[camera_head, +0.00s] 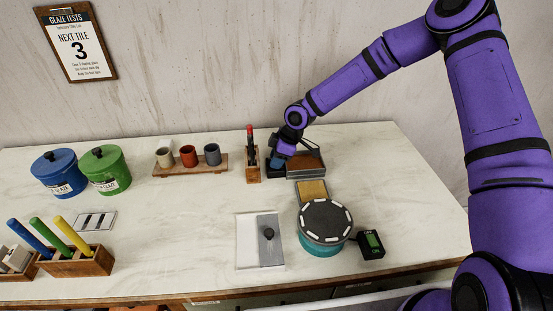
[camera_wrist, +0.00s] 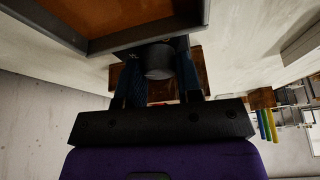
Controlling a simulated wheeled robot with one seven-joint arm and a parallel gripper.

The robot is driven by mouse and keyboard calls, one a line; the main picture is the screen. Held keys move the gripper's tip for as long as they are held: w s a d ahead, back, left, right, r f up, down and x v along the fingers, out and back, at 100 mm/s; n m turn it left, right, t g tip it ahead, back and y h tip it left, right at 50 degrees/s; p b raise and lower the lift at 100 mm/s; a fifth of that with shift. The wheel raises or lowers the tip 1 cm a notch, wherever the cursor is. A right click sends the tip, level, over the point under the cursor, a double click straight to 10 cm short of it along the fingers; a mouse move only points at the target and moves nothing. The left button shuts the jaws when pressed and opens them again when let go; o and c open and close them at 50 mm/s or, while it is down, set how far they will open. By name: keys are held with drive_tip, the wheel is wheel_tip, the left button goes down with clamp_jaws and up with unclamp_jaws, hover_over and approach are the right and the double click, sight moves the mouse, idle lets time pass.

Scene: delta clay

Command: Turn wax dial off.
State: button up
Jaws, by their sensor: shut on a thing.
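The wax warmer (camera_head: 308,172) is a dark metal tray with brown wax, at the back right of the table by the wall. The wax dial (camera_wrist: 159,62) is a dark round knob beside the tray rim (camera_wrist: 140,38) in the wrist view. My gripper (camera_head: 280,160) is at the left end of the warmer. In the wrist view my gripper (camera_wrist: 158,75) has one finger on each side of the dial and is shut on it. In the head view my gripper hides the dial. The dial's marks and setting cannot be read.
A wooden tool holder (camera_head: 253,175) with a red-tipped tool stands just left of my gripper. A rack (camera_head: 190,168) with three cups stands further left. A wooden block (camera_head: 312,190) and a round turntable (camera_head: 325,222) are in front. The wall is close behind.

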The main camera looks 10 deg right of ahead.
drive_tip(key=n+g, duration=0.1)
drive_tip(key=n, duration=0.2)
drive_tip(key=n+g, duration=0.1)
drive_tip(key=n, duration=0.1)
drive_tip(key=shift+w+n, duration=0.15)
drive_tip(key=shift+n, duration=0.25)
drive_tip(key=shift+h, duration=0.3)
drive_tip(key=o, duration=0.6)
drive_tip(key=v, duration=1)
drive_tip(key=shift+w+d+r, duration=0.1)
drive_tip(key=shift+d+r, duration=0.1)
drive_tip(key=shift+r, duration=0.15)
drive_tip(key=shift+r, duration=0.1)
